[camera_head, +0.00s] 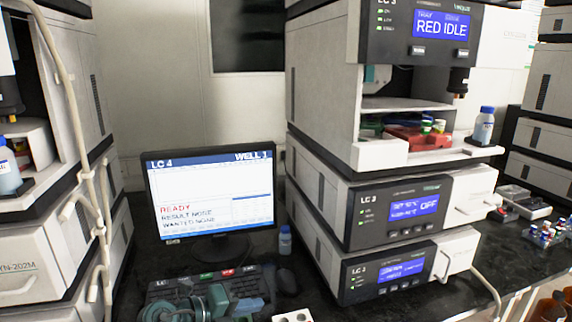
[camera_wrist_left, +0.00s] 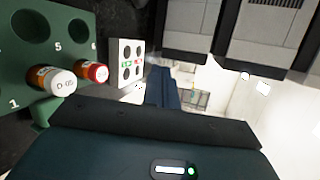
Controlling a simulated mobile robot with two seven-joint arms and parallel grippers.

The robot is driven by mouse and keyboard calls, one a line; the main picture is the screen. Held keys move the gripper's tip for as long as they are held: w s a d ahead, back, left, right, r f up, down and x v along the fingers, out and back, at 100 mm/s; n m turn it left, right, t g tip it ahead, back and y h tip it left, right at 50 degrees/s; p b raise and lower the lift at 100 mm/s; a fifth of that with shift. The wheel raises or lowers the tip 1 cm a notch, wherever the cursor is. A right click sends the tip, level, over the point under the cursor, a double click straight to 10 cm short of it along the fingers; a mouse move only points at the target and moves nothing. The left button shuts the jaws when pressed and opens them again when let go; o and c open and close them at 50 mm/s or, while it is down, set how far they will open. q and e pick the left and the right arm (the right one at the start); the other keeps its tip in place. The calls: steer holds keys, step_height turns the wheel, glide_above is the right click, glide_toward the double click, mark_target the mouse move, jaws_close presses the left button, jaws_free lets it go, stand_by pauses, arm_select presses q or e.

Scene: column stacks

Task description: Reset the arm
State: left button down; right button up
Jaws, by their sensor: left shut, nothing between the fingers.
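My left gripper (camera_head: 200,305) shows in part at the bottom of the head view, dark teal, low in front of the LC 4 control panel (camera_head: 248,284). In the left wrist view its dark blue fingers (camera_wrist_left: 163,82) are together, with nothing seen between them. Left of them in that view is a green rack (camera_wrist_left: 22,62) with numbered holes. It holds a white-capped vial (camera_wrist_left: 60,81) marked D-05 and a red-capped vial (camera_wrist_left: 96,71). My right gripper is not in view.
A monitor (camera_head: 210,190) reading LC 4, READY stands behind the panel. A small blue-capped bottle (camera_head: 285,240) and a mouse (camera_head: 287,281) are beside it. A tall LC 3 stack (camera_head: 325,195) rises at the right, and another stack (camera_head: 40,255) at the left. A white holed block (camera_head: 292,316) lies at the front.

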arm_select(q)
steer(key=s+d+r+n+t+h+p, duration=0.1)
steer(key=s+d+r+n+t+p, duration=0.15)
steer(key=s+n+t, duration=0.6)
steer(key=s+a+f+n+g+y+p, duration=0.1)
steer(key=s+a+f+n+y, duration=0.3)
steer(key=s+n, duration=0.4)
steer(key=s+a+f+n+g+y+p, duration=0.2)
steer(key=s+a+f+n+g+y, duration=0.2)
steer(key=s+n, duration=0.5)
step_height(320, 180, down, 3)
steer(key=a+n+y, duration=0.1)
steer(key=n, duration=0.2)
steer(key=shift+s+a, duration=0.15)
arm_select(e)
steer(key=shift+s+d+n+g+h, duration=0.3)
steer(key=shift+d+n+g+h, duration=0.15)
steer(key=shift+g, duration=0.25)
arm_select(q)
steer(key=shift+r+g, duration=0.1)
steer(key=shift+g, duration=0.15)
